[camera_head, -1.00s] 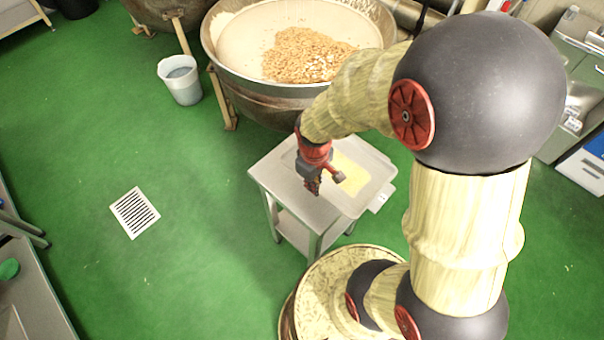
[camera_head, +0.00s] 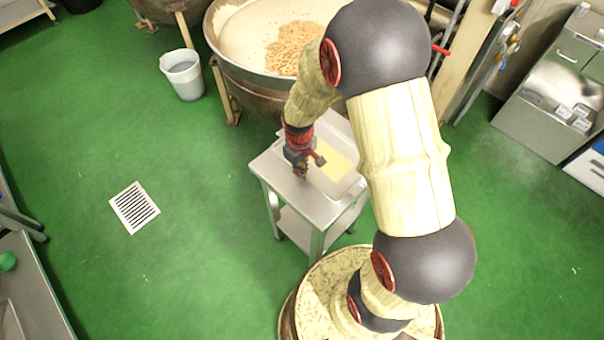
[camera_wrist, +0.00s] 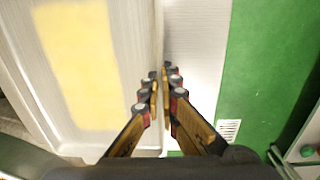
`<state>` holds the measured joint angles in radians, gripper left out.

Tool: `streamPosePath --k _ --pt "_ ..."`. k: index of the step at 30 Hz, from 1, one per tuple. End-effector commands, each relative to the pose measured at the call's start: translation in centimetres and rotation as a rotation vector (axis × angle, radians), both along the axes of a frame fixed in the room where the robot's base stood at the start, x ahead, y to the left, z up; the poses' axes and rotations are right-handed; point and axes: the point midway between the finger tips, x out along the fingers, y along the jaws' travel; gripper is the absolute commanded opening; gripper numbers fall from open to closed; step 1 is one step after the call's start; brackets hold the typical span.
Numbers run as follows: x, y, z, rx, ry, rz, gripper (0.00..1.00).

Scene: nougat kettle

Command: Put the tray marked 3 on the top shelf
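A pale, shallow tray (camera_head: 346,187) with a yellow slab in it lies on a small metal cart (camera_head: 300,207) in the head view. Part of it is behind my arm. No number on it can be read. My gripper (camera_head: 300,172) points down at the tray's left edge. In the wrist view, the tray (camera_wrist: 135,60) is on the left, and the fingers (camera_wrist: 161,78) are close together with its rim running between them. They look shut on the rim, and the tray seems to rest on the cart. No top shelf can be made out.
A large kettle (camera_head: 245,75) with nut mix stands behind the cart. A white bucket (camera_head: 183,75) is left of it. Metal cabinets (camera_head: 550,95) are at the right, a bench (camera_head: 30,285) at the lower left. The green floor around the drain (camera_head: 134,207) is clear.

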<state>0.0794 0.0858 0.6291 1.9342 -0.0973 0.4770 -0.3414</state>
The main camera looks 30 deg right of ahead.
Motion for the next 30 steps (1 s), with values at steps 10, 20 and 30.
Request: streamPosePath --k 10,20,30 --pt "0.22 -0.02 -0.75 0.000 -0.005 0.000 0.00" --pt "0.09 -0.01 -1.11 0.000 -0.002 0.000 0.14" --pt "0.09 -0.01 -1.11 0.000 -0.002 0.000 0.23"
